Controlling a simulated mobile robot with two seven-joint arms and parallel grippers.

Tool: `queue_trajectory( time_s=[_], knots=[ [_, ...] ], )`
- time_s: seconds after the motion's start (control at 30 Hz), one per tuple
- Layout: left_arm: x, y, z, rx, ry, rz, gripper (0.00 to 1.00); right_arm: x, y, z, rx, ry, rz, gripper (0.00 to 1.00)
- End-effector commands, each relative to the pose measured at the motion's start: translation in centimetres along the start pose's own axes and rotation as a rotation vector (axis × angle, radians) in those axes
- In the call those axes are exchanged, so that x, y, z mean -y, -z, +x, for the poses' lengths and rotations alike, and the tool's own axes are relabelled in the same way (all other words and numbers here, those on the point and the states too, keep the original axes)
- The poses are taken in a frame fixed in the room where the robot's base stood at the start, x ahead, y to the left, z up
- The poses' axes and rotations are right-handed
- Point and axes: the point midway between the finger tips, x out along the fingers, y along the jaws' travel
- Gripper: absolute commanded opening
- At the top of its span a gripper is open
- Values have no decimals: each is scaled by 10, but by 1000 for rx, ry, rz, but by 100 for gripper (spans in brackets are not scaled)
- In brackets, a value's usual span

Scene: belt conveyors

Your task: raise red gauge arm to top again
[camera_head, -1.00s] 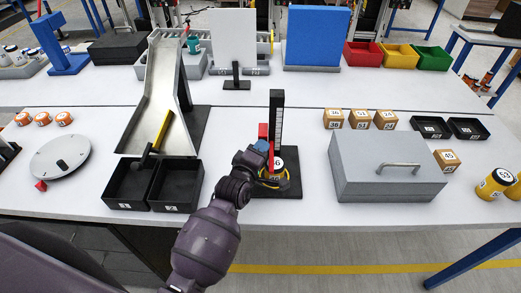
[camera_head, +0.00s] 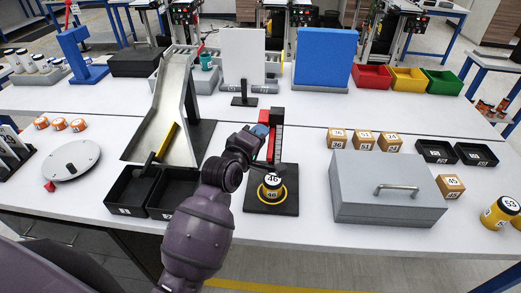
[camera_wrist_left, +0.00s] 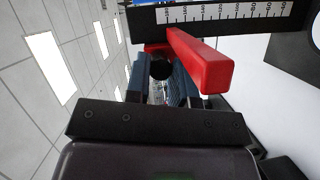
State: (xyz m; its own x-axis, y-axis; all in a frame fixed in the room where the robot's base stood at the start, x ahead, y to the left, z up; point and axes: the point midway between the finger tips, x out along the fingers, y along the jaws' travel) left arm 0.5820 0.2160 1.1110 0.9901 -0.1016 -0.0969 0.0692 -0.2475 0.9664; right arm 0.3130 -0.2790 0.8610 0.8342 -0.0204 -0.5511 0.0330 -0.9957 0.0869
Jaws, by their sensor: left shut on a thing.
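The gauge is an upright black post (camera_head: 277,116) with a white scale on a black base plate (camera_head: 252,203). Its red arm (camera_head: 271,149) shows beside the scale, near the upper part of the post. My left gripper (camera_head: 261,131) is beside the post near its top and shut on the red gauge arm, and partly hides it. In the left wrist view the red arm (camera_wrist_left: 202,62) crosses in front of the scale (camera_wrist_left: 215,12), with a black knob (camera_wrist_left: 160,67) at the blue fingers. My right gripper is not in view.
A grey box with a handle (camera_head: 385,188) stands right of the gauge. Two black bins (camera_head: 134,190) and a metal chute (camera_head: 172,110) stand to the left. A white panel (camera_head: 243,57) stands behind. Small numbered boxes (camera_head: 363,139) lie right of the post.

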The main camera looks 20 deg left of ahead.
Motion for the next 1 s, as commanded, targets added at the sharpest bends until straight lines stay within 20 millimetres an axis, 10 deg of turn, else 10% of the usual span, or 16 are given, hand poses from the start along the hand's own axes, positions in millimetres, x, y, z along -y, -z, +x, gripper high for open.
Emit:
queue_trajectory(
  time_s=[0.37,0.4,0.53,1.0],
  knots=[
    [-5,2,-1,-3,0,1,0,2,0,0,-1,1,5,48],
    [-5,2,-1,-3,0,1,27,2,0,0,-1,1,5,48],
    [-5,2,-1,-2,1,0,47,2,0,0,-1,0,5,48],
    [-3,2,-16,-2,2,-1,48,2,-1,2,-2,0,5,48]
  ],
)
